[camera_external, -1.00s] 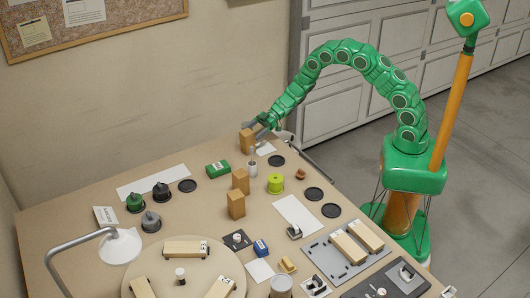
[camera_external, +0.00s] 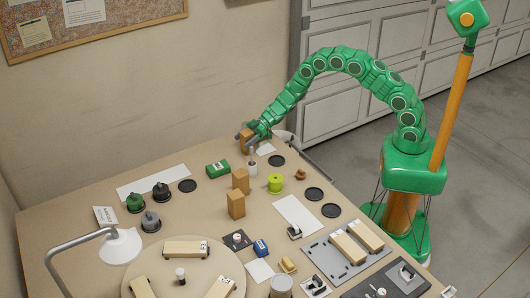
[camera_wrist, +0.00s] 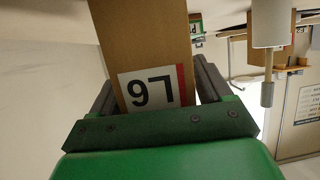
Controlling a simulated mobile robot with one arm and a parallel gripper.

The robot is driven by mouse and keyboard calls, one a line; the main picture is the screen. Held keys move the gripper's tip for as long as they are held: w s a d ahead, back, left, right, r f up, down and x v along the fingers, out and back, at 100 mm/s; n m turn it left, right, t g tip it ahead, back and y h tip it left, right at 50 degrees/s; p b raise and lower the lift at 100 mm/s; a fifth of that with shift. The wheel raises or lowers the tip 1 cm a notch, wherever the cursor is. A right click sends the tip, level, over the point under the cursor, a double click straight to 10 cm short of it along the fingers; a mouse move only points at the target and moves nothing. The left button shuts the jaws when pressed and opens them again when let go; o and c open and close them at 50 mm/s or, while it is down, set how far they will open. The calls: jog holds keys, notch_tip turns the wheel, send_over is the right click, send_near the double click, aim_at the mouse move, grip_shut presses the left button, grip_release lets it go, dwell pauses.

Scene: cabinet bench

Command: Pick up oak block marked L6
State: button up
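The oak block marked L6 (camera_external: 246,134) stands at the far edge of the bench, near the wall. In the wrist view the block (camera_wrist: 140,40) fills the upper middle, with its white label reading L6 upside down and a red stripe beside it. My gripper (camera_external: 246,138) is at the block, with its fingers spread around it. In the wrist view the gripper (camera_wrist: 155,88) has one dark finger on each side of the block. The fingers look open and close to its sides; firm contact is not visible.
Two similar wooden blocks (camera_external: 241,180) (camera_external: 236,204) stand nearer on the bench. A white cylinder with a thin stem (camera_external: 252,166) stands just in front of my gripper. A green box (camera_external: 217,168), a lime cylinder (camera_external: 275,183) and a black disc (camera_external: 277,160) are nearby.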

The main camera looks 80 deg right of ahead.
jog(key=c, duration=1)
jog(key=shift+o, duration=0.2)
jog(key=shift+r, duration=0.15)
